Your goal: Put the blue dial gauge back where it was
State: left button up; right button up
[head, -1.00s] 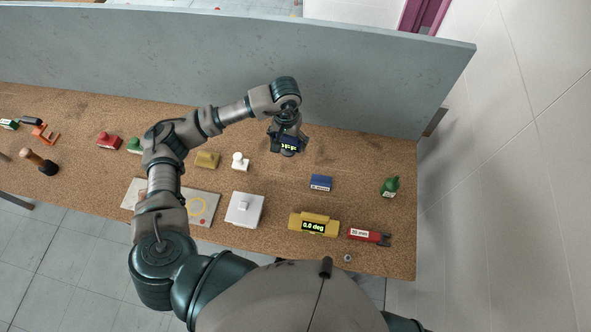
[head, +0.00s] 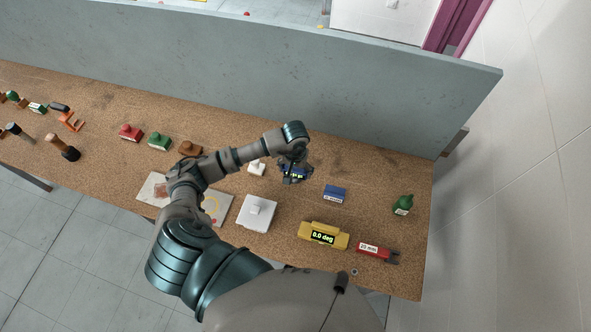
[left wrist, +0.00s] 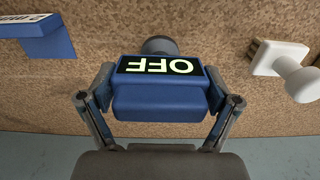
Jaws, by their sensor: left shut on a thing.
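The blue dial gauge (left wrist: 160,98), a blue block with a dark display reading OFF and a dark round part behind it, is held between the two fingers of my left gripper (left wrist: 160,104) in the left wrist view. In the head view the gauge (head: 296,173) is partly hidden by my left gripper (head: 294,168), over the far middle of the cork-brown bench (head: 375,185). I cannot tell whether the gauge touches the bench. My right gripper is not in view.
A blue labelled block (head: 335,194) lies right of the gauge and a white knobbed piece (head: 257,168) left of it. Nearer stand a yellow level (head: 323,236), a red tool (head: 373,251) and a white box (head: 256,212). A green bottle-shaped thing (head: 403,204) is at the right. A grey panel (head: 250,85) runs behind.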

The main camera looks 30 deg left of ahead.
pick_arm(q)
jog(key=shift+a+f, duration=0.2)
jog(key=shift+f, duration=0.05)
jog(key=o, duration=1.3)
jog(key=shift+a, duration=0.15)
jog(key=shift+d, duration=0.2)
jog(key=shift+r, duration=0.2)
notch_tip(320, 180, up, 11)
jog(key=shift+a+f+b, duration=0.1)
jog(key=shift+f+b, duration=0.1)
jog(key=shift+b, duration=0.75)
jog(key=shift+r, duration=0.55)
